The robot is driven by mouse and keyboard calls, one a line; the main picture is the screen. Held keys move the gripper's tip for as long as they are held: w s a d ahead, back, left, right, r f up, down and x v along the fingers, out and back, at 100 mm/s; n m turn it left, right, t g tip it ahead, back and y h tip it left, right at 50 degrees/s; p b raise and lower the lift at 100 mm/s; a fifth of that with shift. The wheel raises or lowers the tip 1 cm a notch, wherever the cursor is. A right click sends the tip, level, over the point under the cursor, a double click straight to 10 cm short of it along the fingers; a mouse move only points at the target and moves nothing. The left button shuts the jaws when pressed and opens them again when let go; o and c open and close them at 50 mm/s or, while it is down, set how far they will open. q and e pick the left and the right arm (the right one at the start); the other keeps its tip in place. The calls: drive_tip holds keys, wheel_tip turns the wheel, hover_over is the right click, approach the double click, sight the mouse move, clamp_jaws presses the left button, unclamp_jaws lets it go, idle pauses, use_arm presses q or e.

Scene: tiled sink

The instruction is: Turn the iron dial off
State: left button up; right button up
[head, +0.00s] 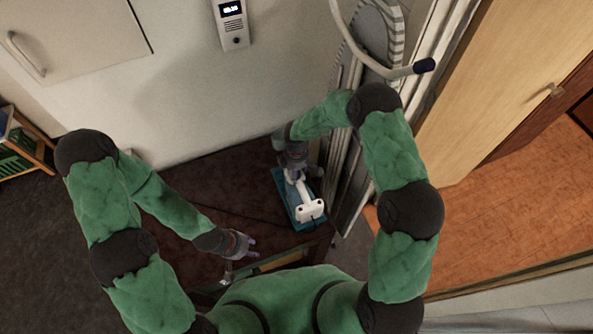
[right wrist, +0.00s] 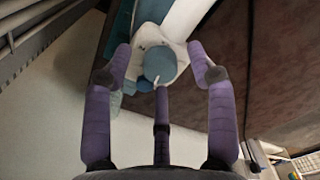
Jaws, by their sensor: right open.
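The iron (head: 311,210) is white and teal and lies on the dark brown table in the head view. In the right wrist view, its round teal dial (right wrist: 161,62) with a small white pointer sits on the white body (right wrist: 181,22). My right gripper (head: 292,165) is over the far end of the iron. In the right wrist view its purple fingers (right wrist: 162,75) are spread, with the dial between the two outer fingertips. I cannot tell if they touch it. My left gripper (head: 242,244) is low over the table's near side, away from the iron; its finger state is unclear.
The dark table (head: 215,185) has free room left of the iron. A folded metal rack or ladder (head: 345,140) stands close to the iron's right. A white wall with an intercom (head: 231,22) is behind. A wooden door (head: 500,80) is at the right.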

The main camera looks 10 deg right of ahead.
clamp_jaws()
idle(0.4)
drive_tip(key=n, duration=0.5)
drive_tip(key=shift+n, duration=0.4)
drive_tip(key=n, duration=0.4)
drive_tip(key=shift+n+p, duration=0.3)
drive_tip(key=shift+p, duration=0.1)
